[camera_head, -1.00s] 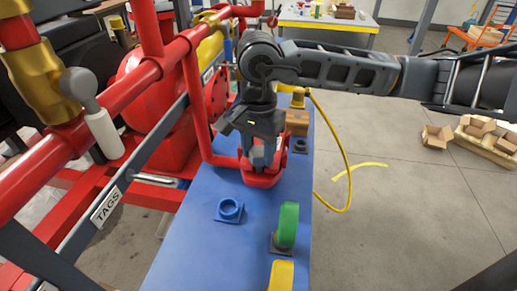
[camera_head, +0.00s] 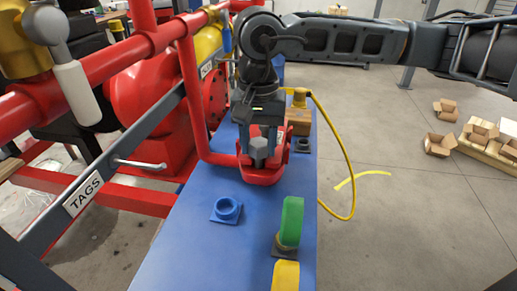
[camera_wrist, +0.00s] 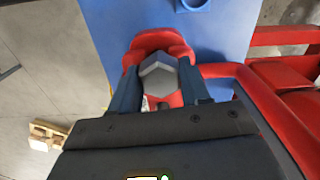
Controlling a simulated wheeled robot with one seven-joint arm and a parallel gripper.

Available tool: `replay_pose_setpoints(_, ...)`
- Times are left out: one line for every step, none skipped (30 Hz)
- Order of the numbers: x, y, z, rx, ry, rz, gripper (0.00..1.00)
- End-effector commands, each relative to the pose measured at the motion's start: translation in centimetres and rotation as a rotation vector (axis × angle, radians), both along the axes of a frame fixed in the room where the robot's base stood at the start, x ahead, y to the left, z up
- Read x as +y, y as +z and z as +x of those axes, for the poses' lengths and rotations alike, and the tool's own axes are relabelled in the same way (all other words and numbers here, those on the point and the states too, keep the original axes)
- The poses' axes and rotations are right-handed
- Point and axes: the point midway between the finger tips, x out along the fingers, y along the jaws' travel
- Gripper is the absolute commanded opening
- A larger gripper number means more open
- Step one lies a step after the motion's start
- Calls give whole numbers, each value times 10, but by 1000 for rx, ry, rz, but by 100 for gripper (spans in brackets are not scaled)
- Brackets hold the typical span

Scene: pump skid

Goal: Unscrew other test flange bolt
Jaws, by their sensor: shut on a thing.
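The grey hex-headed bolt (camera_head: 258,152) stands at the red test flange (camera_head: 262,178) on the blue bench. In the wrist view the bolt head (camera_wrist: 158,75) shows large between the two dark blue fingers, with the red flange (camera_wrist: 152,42) behind it. My gripper (camera_head: 262,140) points down over the flange and is shut on the bolt; in the wrist view my gripper (camera_wrist: 160,86) has a finger on each side of the head. The bolt's shank is hidden, so I cannot tell whether it is still in its thread.
Red pipework (camera_head: 190,100) stands close on the left. A yellow hose (camera_head: 346,160) loops over the right edge.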

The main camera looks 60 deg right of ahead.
Motion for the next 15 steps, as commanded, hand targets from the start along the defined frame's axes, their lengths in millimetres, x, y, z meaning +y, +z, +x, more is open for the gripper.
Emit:
replay_pose_setpoints(0,-4,0,-1,24,-2,15)
replay_pose_setpoints(0,-4,0,-1,40,-2,15)
replay_pose_setpoints(0,-4,0,-1,61,-3,15)
replay_pose_setpoints(0,-4,0,-1,78,-2,15)
replay_pose_setpoints(0,-4,0,0,94,-1,15)
replay_pose_setpoints(0,-4,0,-1,116,-2,15)
replay_pose_setpoints(0,-4,0,-1,131,-2,15)
replay_pose_setpoints(0,-4,0,-1,148,-2,15)
replay_pose_setpoints(0,-4,0,0,170,-1,15)
replay_pose_setpoints(0,-4,0,0,189,-1,15)
replay_pose_setpoints(0,-4,0,-1,205,-2,15)
replay_pose_setpoints(0,-3,0,-1,229,-2,15)
replay_pose_setpoints(0,-4,0,0,246,-1,15)
replay_pose_setpoints(0,-4,0,0,264,-1,15)
replay_pose_setpoints(0,-4,0,0,288,-1,15)
